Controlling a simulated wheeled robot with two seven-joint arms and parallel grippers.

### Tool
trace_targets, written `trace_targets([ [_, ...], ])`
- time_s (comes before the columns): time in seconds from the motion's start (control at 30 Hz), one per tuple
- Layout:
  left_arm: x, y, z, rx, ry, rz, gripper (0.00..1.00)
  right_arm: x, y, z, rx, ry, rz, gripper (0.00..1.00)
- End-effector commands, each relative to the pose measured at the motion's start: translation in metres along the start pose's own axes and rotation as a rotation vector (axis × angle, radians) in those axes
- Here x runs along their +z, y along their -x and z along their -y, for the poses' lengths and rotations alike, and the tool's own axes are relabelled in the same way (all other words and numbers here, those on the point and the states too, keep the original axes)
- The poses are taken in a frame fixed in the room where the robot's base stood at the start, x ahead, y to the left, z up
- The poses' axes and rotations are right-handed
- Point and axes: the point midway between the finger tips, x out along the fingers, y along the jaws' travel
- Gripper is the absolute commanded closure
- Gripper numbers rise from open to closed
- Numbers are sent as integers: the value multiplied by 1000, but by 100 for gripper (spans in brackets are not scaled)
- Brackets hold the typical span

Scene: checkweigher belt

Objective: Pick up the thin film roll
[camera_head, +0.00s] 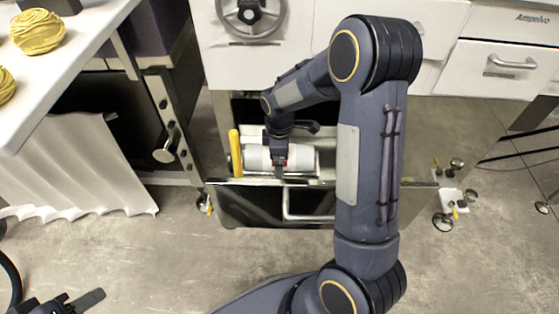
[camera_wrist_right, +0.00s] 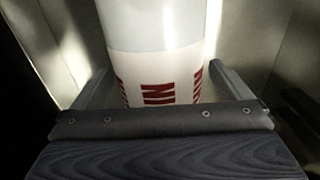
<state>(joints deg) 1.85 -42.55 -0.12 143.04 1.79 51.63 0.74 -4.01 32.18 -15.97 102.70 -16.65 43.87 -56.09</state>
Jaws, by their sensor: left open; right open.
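A white film roll (camera_head: 258,157) lies on its side in the open drawer, below the cabinet front. My right gripper (camera_head: 279,170) reaches down over the roll in the head view. In its wrist view, the fingers of my right gripper (camera_wrist_right: 160,88) stand apart, one on each side of the roll, with gaps visible. Part of the roll is hidden behind the gripper. My left gripper (camera_head: 84,302) is open and empty at the bottom left, far from the drawer.
A yellow upright piece (camera_head: 235,153) stands at the drawer's left end. The drawer (camera_head: 250,205) has a metal handle (camera_head: 305,216) in front. A handwheel (camera_head: 250,15) is on the cabinet above. A white table (camera_head: 75,60) with yellow balls stands at left. The floor in front is clear.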

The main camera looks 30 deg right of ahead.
Motion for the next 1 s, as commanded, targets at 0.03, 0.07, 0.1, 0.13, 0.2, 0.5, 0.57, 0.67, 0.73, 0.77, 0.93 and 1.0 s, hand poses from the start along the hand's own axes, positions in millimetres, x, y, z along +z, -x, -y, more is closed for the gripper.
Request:
trace_targets([
  [0.03,0,0,0,0,0,0,59,0,0,0,0,0,0,2],
  [0.07,0,0,0,0,0,0,59,0,0,0,1,0,0,2],
  [0.1,0,1,0,0,0,0,59,0,0,0,1,0,-1,2],
  [0.13,0,1,0,0,0,0,59,0,1,0,1,0,-1,2],
  [0.2,0,1,0,0,0,0,59,0,1,0,0,-1,-1,6],
  [0.5,0,1,0,0,0,0,59,0,1,0,1,-1,-1,45],
  [0.57,0,1,0,0,0,0,59,0,1,0,1,-1,-1,53],
  [0.67,0,1,0,0,0,0,59,0,1,0,1,-1,-1,66],
  [0.73,0,1,0,0,0,0,59,0,2,0,2,-1,-2,69],
  [0.77,0,1,0,0,0,0,59,0,2,0,2,-1,-2,69],
  [0.93,-1,2,-1,0,0,0,59,0,4,-1,3,-1,-2,69],
  [1.0,-2,4,-2,0,0,0,59,-1,10,-1,4,-1,-3,69],
])
